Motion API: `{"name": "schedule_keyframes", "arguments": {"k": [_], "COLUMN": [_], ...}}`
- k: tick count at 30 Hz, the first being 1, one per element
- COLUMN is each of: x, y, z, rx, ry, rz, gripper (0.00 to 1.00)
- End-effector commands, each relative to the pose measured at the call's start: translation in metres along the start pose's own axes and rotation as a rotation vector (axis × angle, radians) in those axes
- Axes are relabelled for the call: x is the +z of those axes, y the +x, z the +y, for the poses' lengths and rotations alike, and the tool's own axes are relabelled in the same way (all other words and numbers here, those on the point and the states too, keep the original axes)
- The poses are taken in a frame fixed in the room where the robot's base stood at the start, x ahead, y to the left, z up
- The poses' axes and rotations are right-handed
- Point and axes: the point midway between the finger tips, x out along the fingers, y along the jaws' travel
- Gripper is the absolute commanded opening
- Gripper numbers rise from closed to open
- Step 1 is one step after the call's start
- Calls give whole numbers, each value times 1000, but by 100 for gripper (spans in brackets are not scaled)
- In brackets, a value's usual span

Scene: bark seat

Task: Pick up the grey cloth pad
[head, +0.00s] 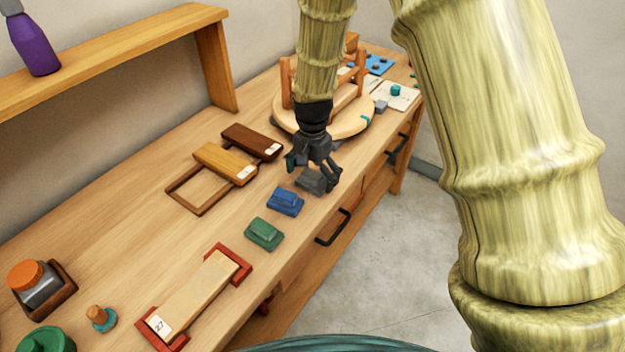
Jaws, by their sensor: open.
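The grey cloth pad (312,181) lies on the wooden bench near its front edge, at the far end of a short row of pads. My gripper (312,175) is black, points down and is open. Its fingers are over or beside the grey pad and partly cover it. I cannot tell whether they touch it. A blue pad (285,201) and a green pad (264,234) lie closer to me in the same row.
A round wooden stand (352,126) is just behind my gripper. Two wooden blocks (226,162) lie on a frame to the left. A pale block (195,295) sits in a red holder closer by. A shelf (120,45) stands along the wall. Drawer handles (334,228) stick out at the front.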

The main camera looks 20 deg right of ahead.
Motion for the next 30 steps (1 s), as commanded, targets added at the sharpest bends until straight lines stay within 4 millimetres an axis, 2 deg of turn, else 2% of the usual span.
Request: {"name": "schedule_keyframes", "arguments": {"k": [2,12,14,19,20,30], "x": [0,0,0,1,1,2], "y": [0,0,0,2,2,-4], "z": [0,0,0,1,1,3], "rx": [0,0,0,2,3,6], "ry": [0,0,0,0,0,1], "rz": [0,0,0,-2,-2,-5], "gripper": [100,40,30,28,24,24]}}
